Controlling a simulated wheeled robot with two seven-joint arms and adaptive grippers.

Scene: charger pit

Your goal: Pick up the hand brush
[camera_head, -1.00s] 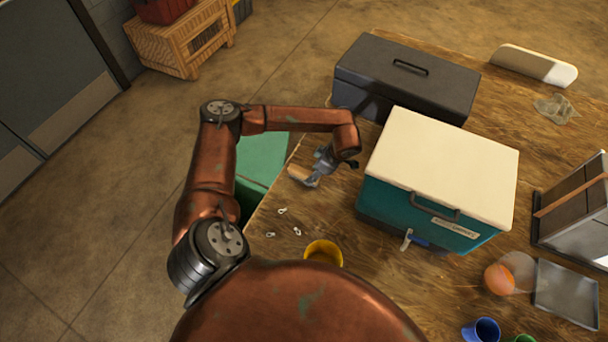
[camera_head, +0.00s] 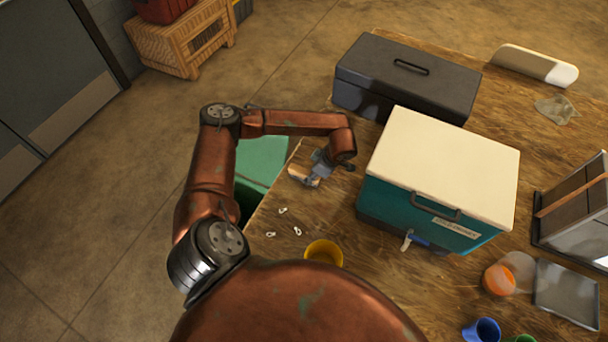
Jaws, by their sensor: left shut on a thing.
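The hand brush (camera_head: 298,173) is a small tan piece at the left edge of the wooden table, mostly hidden by my gripper. My left gripper (camera_head: 314,179) reaches down over the table edge and is shut on the hand brush. I cannot tell whether the brush is clear of the table top. My right gripper does not show.
A teal cooler (camera_head: 400,212) with a cream lid stands just right of my left gripper. A dark toolbox (camera_head: 405,84) stands behind it. Several small white pieces (camera_head: 283,211) and a yellow cup (camera_head: 323,252) are nearer. A green bin (camera_head: 262,160) stands beside the table's left edge.

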